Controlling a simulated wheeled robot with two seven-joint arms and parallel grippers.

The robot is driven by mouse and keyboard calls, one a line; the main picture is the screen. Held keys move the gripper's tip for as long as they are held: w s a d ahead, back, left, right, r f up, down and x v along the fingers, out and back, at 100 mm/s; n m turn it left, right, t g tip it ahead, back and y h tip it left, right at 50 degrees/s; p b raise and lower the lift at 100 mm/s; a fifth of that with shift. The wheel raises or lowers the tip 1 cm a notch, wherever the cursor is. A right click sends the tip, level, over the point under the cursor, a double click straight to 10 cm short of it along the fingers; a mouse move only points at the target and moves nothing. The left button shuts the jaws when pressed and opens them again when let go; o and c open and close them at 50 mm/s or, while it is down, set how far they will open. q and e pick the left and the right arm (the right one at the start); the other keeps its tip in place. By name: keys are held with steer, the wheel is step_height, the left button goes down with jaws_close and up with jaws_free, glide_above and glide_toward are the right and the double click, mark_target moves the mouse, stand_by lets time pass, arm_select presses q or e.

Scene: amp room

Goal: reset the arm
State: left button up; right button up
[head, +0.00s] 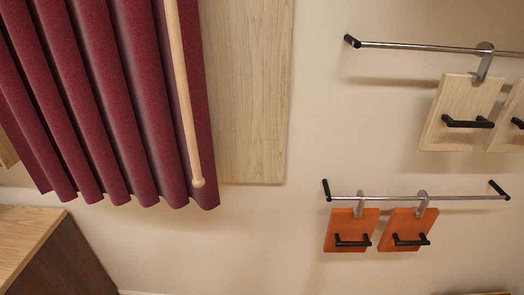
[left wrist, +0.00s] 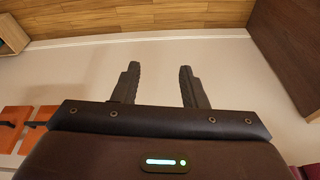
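My left gripper (left wrist: 158,84) shows in the left wrist view. Its two dark fingers are apart with nothing between them, in front of a pale wall. Neither of my grippers shows in the head view. My right gripper is in neither view.
In the head view, a red curtain (head: 125,100) with a wooden rod (head: 185,100) hangs at the left, beside a wooden panel (head: 245,90). Orange boards (head: 345,222) with black handles hang from a lower rail (head: 455,197); pale boards (head: 455,100) hang above. A wooden cabinet (head: 25,235) stands lower left.

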arm_select(q)
steer(key=s+f+g, duration=0.1)
steer(key=s+f, duration=0.1)
steer(key=f, duration=1.3)
steer(key=s+f, duration=0.2)
steer(key=f, duration=1.3)
steer(key=s+a+f, duration=0.2)
steer(key=s+f, duration=0.5)
steer(key=s, duration=0.2)
steer(key=s+a+f+g, duration=0.1)
steer(key=s+f, duration=0.7)
steer(key=s, duration=0.1)
steer(key=shift+a, duration=0.4)
